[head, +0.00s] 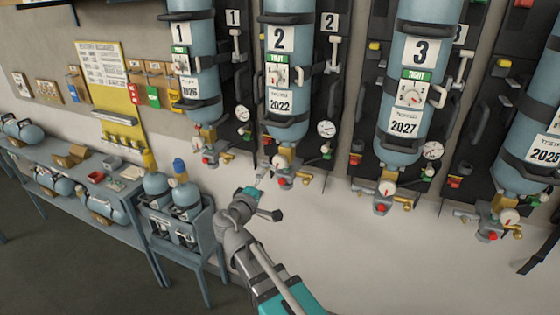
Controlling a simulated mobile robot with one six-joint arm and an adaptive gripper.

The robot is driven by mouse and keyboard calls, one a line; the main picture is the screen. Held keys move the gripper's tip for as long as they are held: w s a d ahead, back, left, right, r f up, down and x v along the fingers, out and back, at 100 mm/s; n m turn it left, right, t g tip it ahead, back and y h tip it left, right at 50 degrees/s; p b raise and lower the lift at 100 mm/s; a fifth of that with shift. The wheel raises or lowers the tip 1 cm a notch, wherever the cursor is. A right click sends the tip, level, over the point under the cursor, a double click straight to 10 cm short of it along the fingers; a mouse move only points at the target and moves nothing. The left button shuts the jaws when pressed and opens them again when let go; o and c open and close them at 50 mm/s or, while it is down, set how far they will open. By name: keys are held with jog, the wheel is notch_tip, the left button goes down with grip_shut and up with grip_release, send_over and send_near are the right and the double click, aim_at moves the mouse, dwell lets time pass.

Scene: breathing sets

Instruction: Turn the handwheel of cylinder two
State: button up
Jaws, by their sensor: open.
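Cylinder two (291,45) is a light blue bottle hung upside down on the wall, marked 2, with a green TIGHT tag and a 2022 label. Its brass and grey valve (285,160) hangs at the bottom, with a small pale gauge and a red round knob (282,181) on it. Which part is the handwheel is too small to tell for sure. My wrist and arm rise from the bottom of the picture.
Cylinder one (192,50) hangs to the left and cylinder three (417,70) to the right, with similar valves. Gauges and brackets crowd the wall. A blue rack (160,216) with small cylinders stands at lower left, beside a bench (74,203). The wall below the valves is clear.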

aim_at(278, 163)
jog(key=m, duration=1.8)
jog(key=shift+s, duration=0.15)
jog(key=x, duration=1.3)
jog(key=shift+w+f, duration=0.1)
jog(key=shift+w, duration=0.3)
jog(key=shift+d, duration=0.1)
jog(key=c, duration=1.1)
jog(key=shift+n, duration=2.3)
